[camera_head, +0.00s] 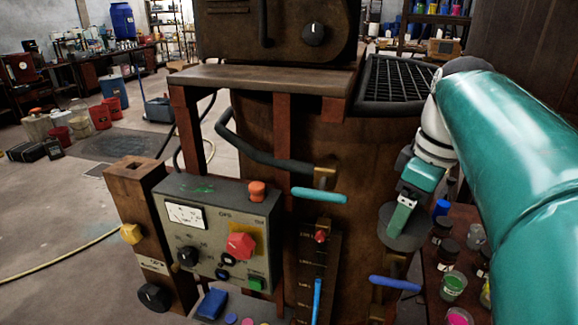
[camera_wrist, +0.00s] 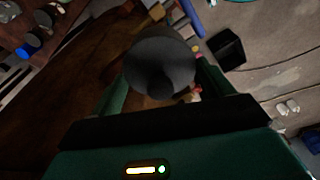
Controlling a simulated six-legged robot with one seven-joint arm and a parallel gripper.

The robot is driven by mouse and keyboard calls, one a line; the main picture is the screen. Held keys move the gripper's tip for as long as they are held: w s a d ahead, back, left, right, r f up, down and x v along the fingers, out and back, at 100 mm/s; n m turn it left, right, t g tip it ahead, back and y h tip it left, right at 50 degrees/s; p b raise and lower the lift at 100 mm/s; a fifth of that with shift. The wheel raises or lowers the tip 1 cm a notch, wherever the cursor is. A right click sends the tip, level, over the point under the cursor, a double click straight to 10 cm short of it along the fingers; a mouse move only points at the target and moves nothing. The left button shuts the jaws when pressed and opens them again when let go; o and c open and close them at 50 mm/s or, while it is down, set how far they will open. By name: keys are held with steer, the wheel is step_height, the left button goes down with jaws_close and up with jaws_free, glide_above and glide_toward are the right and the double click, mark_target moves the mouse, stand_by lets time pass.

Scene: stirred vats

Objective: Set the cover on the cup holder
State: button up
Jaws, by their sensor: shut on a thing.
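The cover is a dark grey round disc (camera_head: 405,236) with a knob. My gripper (camera_head: 401,212) is shut on it from above, beside the right side of the brown vat. In the wrist view the cover (camera_wrist: 162,66) sits between the two green fingers of my gripper (camera_wrist: 160,88), its knob towards the palm. The cover is in the air, apart from the jars to its right. I cannot tell which thing is the cup holder. The cover and arm hide part of the area behind them.
A side table (camera_head: 435,285) at the right holds several small jars and paint cups. A blue-handled valve (camera_head: 395,284) juts out below the cover. A grey control box (camera_head: 222,232) stands left of the vat. A black mesh tray (camera_head: 398,80) is behind. Open floor lies at the left.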

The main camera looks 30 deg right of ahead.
steer(key=o, duration=0.9)
steer(key=r, duration=0.4)
steer(key=s+r, duration=0.1)
steer(key=r, duration=0.4)
steer(key=s+r, duration=0.1)
steer(key=r, duration=0.3)
steer(key=shift+d+r, duration=0.25)
steer(key=shift+r, duration=0.05)
